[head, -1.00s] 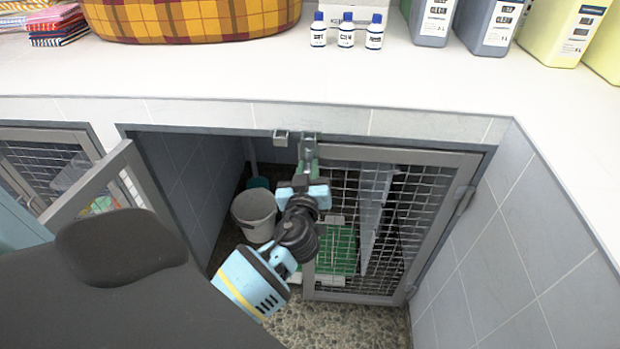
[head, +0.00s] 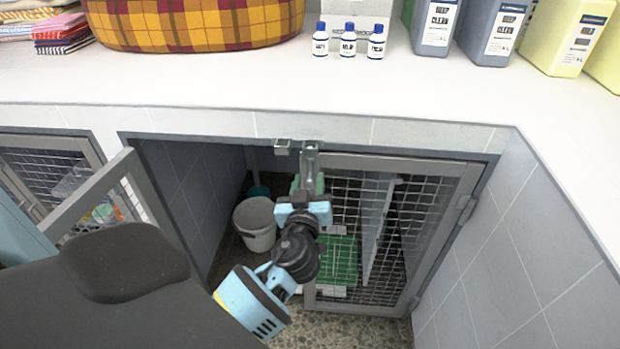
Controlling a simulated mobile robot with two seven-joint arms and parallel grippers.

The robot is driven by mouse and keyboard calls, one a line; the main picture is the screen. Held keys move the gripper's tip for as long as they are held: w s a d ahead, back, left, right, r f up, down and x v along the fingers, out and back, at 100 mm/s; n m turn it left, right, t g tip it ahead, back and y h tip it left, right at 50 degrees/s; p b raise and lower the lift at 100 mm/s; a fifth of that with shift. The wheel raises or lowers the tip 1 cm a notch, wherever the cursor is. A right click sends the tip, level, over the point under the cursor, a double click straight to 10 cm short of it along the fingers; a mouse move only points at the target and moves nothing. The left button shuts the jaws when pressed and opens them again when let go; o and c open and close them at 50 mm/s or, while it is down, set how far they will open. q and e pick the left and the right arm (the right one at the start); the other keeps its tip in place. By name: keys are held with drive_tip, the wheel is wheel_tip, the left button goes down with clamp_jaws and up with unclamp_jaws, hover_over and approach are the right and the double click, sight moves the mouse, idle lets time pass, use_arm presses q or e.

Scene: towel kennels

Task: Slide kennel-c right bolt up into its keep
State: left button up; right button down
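The open-fronted kennel under the counter has a right mesh door (head: 405,240), standing closed across the right half of the opening. At the door's upper left corner is a grey upright bolt (head: 310,160), its top close under the opening's top edge beside a small grey bracket (head: 282,147). My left gripper (head: 309,184) is at the bolt, its green fingertips showing on both sides of the grey metal. Whether they press on it I cannot tell. The bolt's lower part is hidden by the gripper. My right gripper is not in view.
The left mesh door (head: 95,195) is swung open toward me. A grey bucket (head: 255,226) and a green crate (head: 338,262) stand inside. On the counter (head: 400,115) are a plaid basket (head: 195,25), small bottles (head: 348,42) and large jugs (head: 490,30).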

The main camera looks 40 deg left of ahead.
sight(309, 184)
use_arm(q)
drive_tip(key=v, duration=0.4)
drive_tip(key=shift+f+b, duration=0.1)
drive_tip(key=shift+b, duration=0.3)
drive_tip(key=shift+v, duration=0.75)
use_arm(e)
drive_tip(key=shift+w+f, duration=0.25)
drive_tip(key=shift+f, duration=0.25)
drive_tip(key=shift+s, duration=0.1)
